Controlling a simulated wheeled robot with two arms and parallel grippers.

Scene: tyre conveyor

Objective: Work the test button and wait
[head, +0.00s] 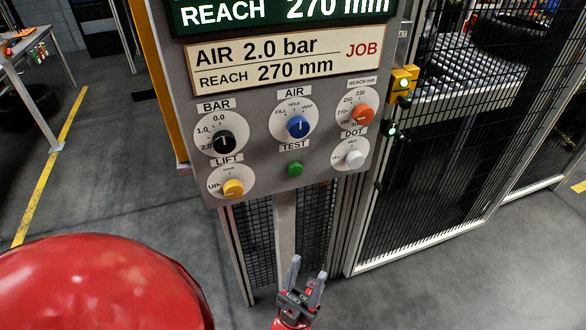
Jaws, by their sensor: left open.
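The green test button (295,169) sits under the TEST label at the lower middle of the grey control panel (262,165). My left gripper (308,268) is below the panel, its two grey fingers pointing up and spread apart. It is empty and clear of the button. Around the button are the black BAR knob (223,143), the blue AIR knob (298,127), the orange REACH knob (362,115), the white DOT knob (354,159) and the yellow LIFT knob (233,189). A job plate (285,62) reads AIR 2.0 bar, REACH 270 mm. My right gripper is not visible.
A green display (270,12), cut off at the top, reads REACH 270 mm. A black mesh fence (440,170) stands right of the panel, with a roller conveyor (470,75) behind it. A table (30,60) is at far left.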

